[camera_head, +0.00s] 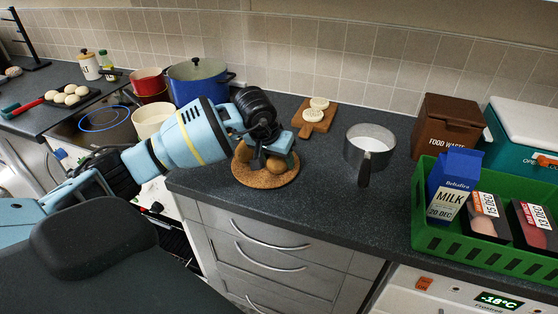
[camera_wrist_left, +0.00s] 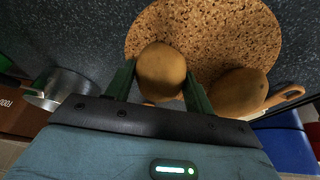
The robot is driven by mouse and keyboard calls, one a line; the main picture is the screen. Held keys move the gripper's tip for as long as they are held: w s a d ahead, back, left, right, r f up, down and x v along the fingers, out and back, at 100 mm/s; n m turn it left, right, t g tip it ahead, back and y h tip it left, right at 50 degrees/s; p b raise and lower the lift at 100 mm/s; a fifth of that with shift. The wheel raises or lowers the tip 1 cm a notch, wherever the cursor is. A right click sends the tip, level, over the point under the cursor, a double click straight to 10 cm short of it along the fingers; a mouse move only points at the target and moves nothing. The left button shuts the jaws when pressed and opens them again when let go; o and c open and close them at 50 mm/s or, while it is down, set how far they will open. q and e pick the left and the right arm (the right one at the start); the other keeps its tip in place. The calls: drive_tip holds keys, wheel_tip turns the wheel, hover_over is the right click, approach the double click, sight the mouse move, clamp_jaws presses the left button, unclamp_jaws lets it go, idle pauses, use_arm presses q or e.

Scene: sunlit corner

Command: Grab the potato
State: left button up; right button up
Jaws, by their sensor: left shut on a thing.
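Two brown potatoes show at a round cork mat (camera_head: 262,181) on the dark counter. My left gripper (camera_head: 270,157) points down over the mat and is shut on one potato (camera_head: 277,165). In the left wrist view this held potato (camera_wrist_left: 161,70) sits between the two fingers (camera_wrist_left: 160,88), with the speckled cork mat (camera_wrist_left: 215,30) behind it. I cannot tell whether it touches the mat. The other potato (camera_wrist_left: 238,92) is beside the gripper, outside the fingers, and also shows in the head view (camera_head: 243,152), partly hidden by the gripper. My right gripper is not in view.
A small cutting board (camera_head: 314,117) with pale round pieces lies behind the mat. A saucepan (camera_head: 369,145) stands to the right, then a green crate (camera_head: 440,238) with a milk carton (camera_head: 452,184). A blue pot (camera_head: 198,80) stands at the left. Counter between mat and crate is mostly clear.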

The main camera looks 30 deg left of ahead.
use_arm(q)
drive_tip(key=shift+c, duration=0.9)
drive_tip(key=shift+r, duration=0.2)
